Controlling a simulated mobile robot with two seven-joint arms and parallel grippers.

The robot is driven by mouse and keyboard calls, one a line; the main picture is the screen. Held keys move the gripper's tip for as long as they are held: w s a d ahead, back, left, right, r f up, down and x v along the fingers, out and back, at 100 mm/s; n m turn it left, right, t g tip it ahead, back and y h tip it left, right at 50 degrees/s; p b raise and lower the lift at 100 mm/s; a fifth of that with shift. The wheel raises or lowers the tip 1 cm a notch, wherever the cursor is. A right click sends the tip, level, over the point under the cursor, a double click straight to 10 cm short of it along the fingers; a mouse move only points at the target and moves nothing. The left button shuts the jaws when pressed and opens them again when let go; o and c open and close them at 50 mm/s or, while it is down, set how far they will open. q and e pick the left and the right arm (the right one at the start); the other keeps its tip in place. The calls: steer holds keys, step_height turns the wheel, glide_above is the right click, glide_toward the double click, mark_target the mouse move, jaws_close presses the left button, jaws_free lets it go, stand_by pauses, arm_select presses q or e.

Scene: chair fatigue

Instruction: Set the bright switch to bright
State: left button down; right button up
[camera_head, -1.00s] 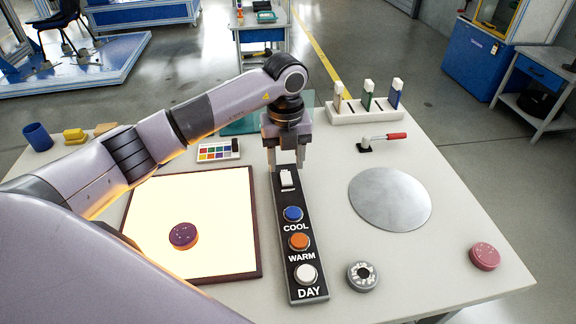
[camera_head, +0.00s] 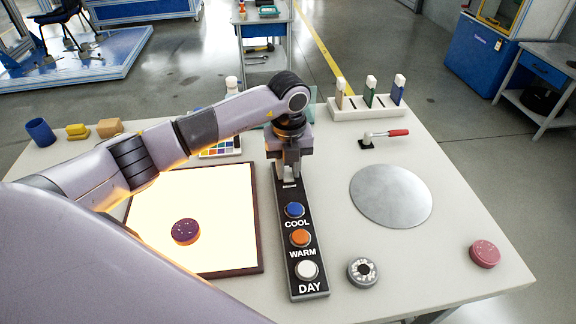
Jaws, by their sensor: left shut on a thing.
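The black control panel (camera_head: 303,253) lies on the table with a blue COOL button (camera_head: 295,210), an orange WARM button (camera_head: 300,237) and a white DAY button (camera_head: 307,270). The white bright switch is at the panel's far end and is mostly hidden by my left gripper (camera_head: 290,177). That gripper points down over the switch, with its fingers closed on it. Which way the switch is set cannot be seen. The light panel (camera_head: 237,215) left of the control panel glows warm white. My right gripper is out of view.
A purple puck (camera_head: 186,231) lies on the light panel. A metal disc (camera_head: 390,196), a grey ring (camera_head: 362,271), a pink puck (camera_head: 485,253) and a red-handled lever (camera_head: 385,136) are to the right. A white rack (camera_head: 370,108) stands behind. A colour chart (camera_head: 222,147) lies partly behind my arm.

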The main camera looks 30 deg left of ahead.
mark_target(289, 179)
arm_select(q)
steer(key=shift+s+t+y, duration=0.15)
steer(key=shift+t+y, duration=0.25)
steer(key=shift+t, duration=0.1)
steer(key=c, duration=0.9)
jaws_free()
steer(key=shift+d, duration=0.1)
steer(key=shift+s+d+r+b, duration=0.1)
steer(key=shift+s+r+b, duration=0.1)
steer(key=shift+r, duration=1)
steer(key=shift+s+d+r+b, duration=0.1)
steer(key=shift+r+b, duration=0.05)
steer(key=shift+r, duration=1.05)
steer(key=shift+s+d+r+b, duration=0.1)
steer(key=shift+r+b, duration=0.1)
steer(key=shift+r, duration=1)
